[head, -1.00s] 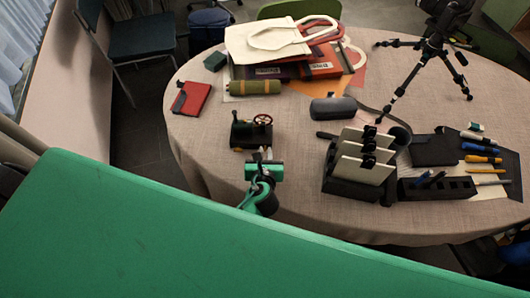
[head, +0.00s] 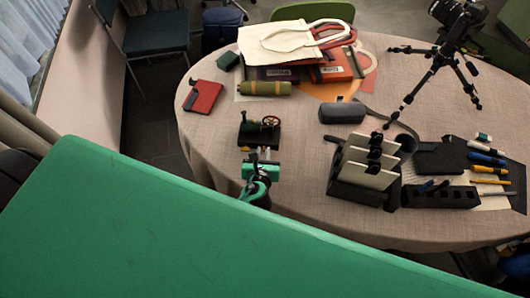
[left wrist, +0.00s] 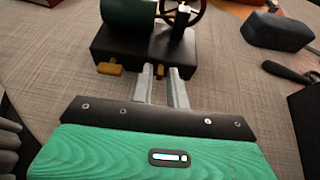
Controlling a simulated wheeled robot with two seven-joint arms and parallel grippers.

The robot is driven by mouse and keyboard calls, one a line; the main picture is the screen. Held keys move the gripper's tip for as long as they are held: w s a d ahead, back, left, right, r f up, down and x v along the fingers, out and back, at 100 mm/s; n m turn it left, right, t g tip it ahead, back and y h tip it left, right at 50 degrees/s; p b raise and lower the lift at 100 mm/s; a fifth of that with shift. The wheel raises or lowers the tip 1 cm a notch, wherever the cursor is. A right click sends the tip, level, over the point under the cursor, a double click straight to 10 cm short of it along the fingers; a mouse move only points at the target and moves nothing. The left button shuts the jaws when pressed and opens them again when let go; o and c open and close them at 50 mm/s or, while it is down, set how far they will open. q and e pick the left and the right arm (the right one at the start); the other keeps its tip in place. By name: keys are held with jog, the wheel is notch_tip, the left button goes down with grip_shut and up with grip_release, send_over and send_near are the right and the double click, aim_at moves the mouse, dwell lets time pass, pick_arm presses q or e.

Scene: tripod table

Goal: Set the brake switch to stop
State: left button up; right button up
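A small device with a black base (head: 258,136), a dark green drum (left wrist: 128,16) and a red-brown spoked wheel (head: 271,121) stands near the table's front edge. In the left wrist view a yellow tab (left wrist: 110,69) sticks out low on the base's near face, left of my fingers. I cannot tell which is the brake switch or read any marking. Whether the tips touch the base is unclear. My right gripper is out of view.
A dark grey case (head: 342,112) lies right of the device, and a black rack with upright pale panels (head: 368,165) stands further right. An olive cylinder (head: 264,88) and bags (head: 290,42) lie behind. Cloth-covered table left of the device is clear.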

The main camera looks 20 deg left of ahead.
pick_arm(q)
jog(key=shift+o, duration=1)
jog(key=b+v, duration=0.1)
jog(key=v, duration=1.2)
jog(key=shift+s+b, duration=0.3)
jog(key=shift+s, duration=0.1)
jog(key=shift+a+r, duration=0.1)
jog(key=shift+r, duration=0.05)
